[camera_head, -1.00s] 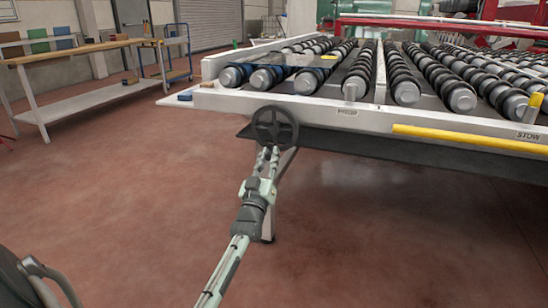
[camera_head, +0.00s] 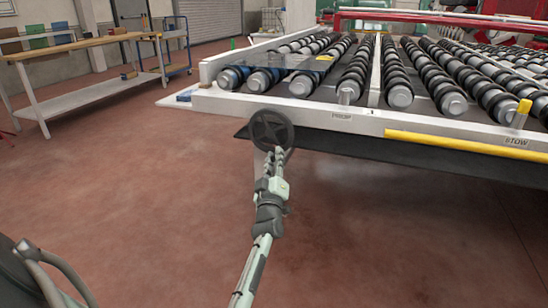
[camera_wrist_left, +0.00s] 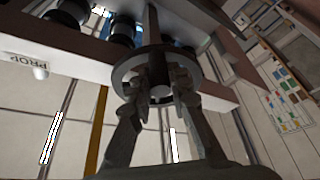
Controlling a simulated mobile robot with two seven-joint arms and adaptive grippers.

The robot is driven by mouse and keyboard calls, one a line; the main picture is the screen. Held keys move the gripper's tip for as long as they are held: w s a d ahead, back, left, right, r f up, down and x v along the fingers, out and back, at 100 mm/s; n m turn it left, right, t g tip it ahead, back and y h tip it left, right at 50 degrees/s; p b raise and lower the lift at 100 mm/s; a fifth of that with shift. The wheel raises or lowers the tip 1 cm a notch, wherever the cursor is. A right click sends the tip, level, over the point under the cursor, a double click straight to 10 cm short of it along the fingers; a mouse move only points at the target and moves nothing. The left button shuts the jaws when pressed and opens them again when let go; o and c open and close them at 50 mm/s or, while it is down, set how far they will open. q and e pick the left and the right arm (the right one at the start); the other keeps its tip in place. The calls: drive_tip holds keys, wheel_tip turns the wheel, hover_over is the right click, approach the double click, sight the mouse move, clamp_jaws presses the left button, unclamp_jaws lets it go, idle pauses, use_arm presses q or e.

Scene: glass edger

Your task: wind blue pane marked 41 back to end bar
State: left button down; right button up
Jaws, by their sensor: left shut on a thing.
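A see-through bluish pane (camera_head: 290,62) lies across the left rollers of the edger's conveyor, with a small yellow tag at its right end. I cannot read a number on it. A pale bar (camera_head: 222,64) runs along the conveyor's left end; whether the pane touches it I cannot tell. A dark handwheel (camera_head: 271,129) sits below the front rail. My left gripper (camera_head: 272,153) is shut on the handwheel from the near side. My right gripper is not in view.
The white front rail (camera_head: 300,113) carries a yellow bar (camera_head: 460,145) at right and a yellow-tipped lever (camera_head: 522,113). A workbench (camera_head: 80,47) with small coloured panels stands at the far left. The floor between bench and conveyor is clear.

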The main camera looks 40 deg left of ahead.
use_arm(q)
drive_tip(key=c, duration=1.4)
unclamp_jaws()
